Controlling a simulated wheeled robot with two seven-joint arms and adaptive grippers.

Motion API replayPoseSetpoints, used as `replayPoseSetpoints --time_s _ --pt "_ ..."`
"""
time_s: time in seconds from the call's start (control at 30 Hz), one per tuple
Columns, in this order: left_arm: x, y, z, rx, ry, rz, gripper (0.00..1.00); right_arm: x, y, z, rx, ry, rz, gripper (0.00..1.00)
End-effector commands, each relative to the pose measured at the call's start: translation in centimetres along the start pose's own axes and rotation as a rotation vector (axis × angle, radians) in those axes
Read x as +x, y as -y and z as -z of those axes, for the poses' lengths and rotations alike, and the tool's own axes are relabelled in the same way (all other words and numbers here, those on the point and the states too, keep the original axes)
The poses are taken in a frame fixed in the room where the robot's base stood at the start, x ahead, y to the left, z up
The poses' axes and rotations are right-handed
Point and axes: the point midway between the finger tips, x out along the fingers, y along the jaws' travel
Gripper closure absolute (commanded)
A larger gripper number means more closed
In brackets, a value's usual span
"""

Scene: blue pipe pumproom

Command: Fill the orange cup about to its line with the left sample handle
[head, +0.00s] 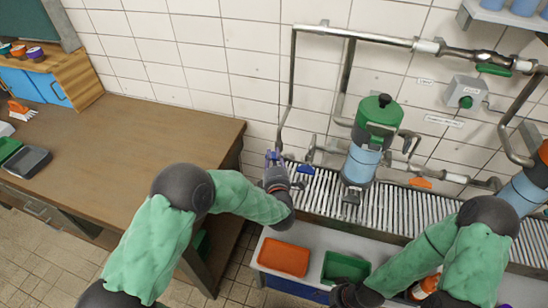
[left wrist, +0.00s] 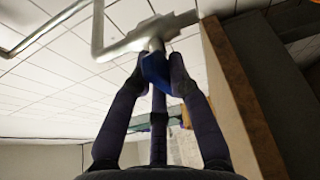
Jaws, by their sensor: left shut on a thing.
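My left gripper (head: 273,158) is at the lower end of the left pipe (head: 282,128), by the tiled wall. In the left wrist view its fingers (left wrist: 157,78) are shut on a blue handle (left wrist: 156,67) just under a pale pipe fitting (left wrist: 150,32). In the head view the fingers and wrist hide most of that grip. My right gripper (head: 350,295) is low, at the bottom edge by the green tray; its fingers cannot be made out. An orange object (head: 428,284), partly hidden by my right arm, may be the orange cup; its line and contents do not show.
A green-and-blue pump (head: 369,150) stands on the slatted grating (head: 400,205). A blue lever (head: 305,169) is right of my left gripper. An orange tray (head: 283,257) and a green tray (head: 345,267) are below. A brown table (head: 150,140) is at the left.

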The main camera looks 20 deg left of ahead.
Motion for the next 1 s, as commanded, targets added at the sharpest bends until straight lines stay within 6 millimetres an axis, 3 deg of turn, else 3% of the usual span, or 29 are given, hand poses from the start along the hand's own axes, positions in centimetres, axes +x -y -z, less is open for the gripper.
replayPoseSetpoints --time_s 0.33,0.73,0.77,0.8,0.83,1.0 --pt "0.1 0.2 0.1 -0.31 0.001 0.126 1.0 2.6 -0.9 0.1 0.0 0.001 0.0 0.21" --pt "0.0 0.1 0.1 -0.346 0.0 0.145 1.0 2.7 -0.9 0.1 0.0 0.0 0.0 0.21" --pt "0.0 0.1 0.1 -0.345 0.0 0.145 0.73 2.7 -0.9 0.1 0.0 0.0 0.0 0.21" --pt "0.0 0.1 0.1 -0.345 0.0 0.144 0.62 2.7 -0.9 0.1 0.0 0.0 0.0 0.21" --pt "0.0 0.1 0.1 -0.345 0.0 0.144 0.57 2.7 -0.9 0.1 0.0 0.0 0.0 0.21" --pt "0.0 0.1 0.1 -0.345 0.0 0.143 0.57 2.7 -0.9 0.1 0.0 0.0 0.0 0.21"
